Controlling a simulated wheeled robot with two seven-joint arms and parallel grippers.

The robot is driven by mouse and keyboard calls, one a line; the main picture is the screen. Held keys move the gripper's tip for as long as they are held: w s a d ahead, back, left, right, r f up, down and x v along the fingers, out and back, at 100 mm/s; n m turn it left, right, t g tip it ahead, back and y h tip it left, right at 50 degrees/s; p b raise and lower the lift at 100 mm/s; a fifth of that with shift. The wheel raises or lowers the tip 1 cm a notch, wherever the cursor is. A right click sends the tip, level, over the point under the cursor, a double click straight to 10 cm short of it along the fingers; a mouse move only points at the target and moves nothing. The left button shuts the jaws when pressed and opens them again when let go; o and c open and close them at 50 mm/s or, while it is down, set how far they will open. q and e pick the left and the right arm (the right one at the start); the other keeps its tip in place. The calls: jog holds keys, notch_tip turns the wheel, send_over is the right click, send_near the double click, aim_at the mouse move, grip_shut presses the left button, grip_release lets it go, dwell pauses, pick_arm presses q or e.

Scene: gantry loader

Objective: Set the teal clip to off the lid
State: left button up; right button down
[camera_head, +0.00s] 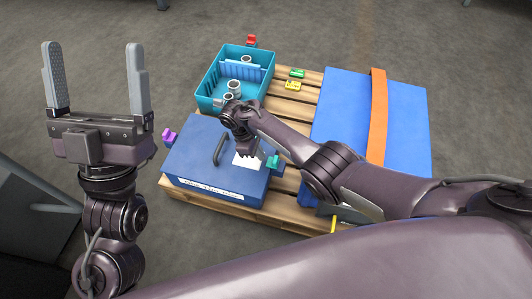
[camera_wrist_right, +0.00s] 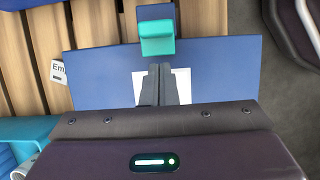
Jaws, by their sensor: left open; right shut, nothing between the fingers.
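The teal clip (camera_head: 273,162) sits at the right edge of the blue lid (camera_head: 200,150) of a box on the pallet. In the right wrist view the teal clip (camera_wrist_right: 156,38) is just beyond my fingertips, at the lid's edge. My right gripper (camera_wrist_right: 160,70) is shut and empty over a white sheet on the lid, pointing toward the clip with a small gap. In the head view my right wrist hides part of the lid. My left gripper (camera_head: 98,80) is open and empty, raised to the left of the pallet.
A purple clip (camera_head: 169,136) sits at the lid's left edge, near a dark handle (camera_head: 219,149). A teal crate (camera_head: 212,88) with grey round parts stands behind. Green (camera_head: 297,73) and yellow (camera_head: 293,86) pieces lie on the slats. A blue slab (camera_head: 340,100) with an orange strap is right.

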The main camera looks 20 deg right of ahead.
aim_at(276, 160)
jog(key=shift+s+d, duration=0.45)
jog(key=shift+d, duration=0.25)
pick_arm(q)
jog(key=w+d+f+g+y, duration=0.1)
jog(key=w+f+g, duration=0.2)
jog(key=f, duration=0.2)
jog(key=shift+d+y+p, duration=0.25)
jog(key=shift+y+p, duration=0.05)
jog(key=shift+y, duration=0.1)
pick_arm(e)
jog(key=shift+s+d, duration=0.2)
pick_arm(q)
jog(key=shift+w, duration=0.1)
pick_arm(e)
jog(key=shift+d, duration=0.1)
jog(key=shift+s+d+r+p, duration=0.1)
jog(key=shift+s+d+p, duration=0.35)
jog(key=shift+p, duration=0.35)
pick_arm(q)
notch_tip(276, 160, down, 21)
jog(key=d+g+y+p, duration=0.1)
jog(key=g+y, duration=0.3)
jog(key=g, duration=0.6)
jog(key=shift+d+n+g, duration=0.25)
jog(key=shift+n+g, duration=0.05)
pick_arm(e)
jog(key=shift+s+d, duration=0.35)
jog(key=shift+d, duration=0.3)
pick_arm(q)
jog(key=shift+r, duration=0.1)
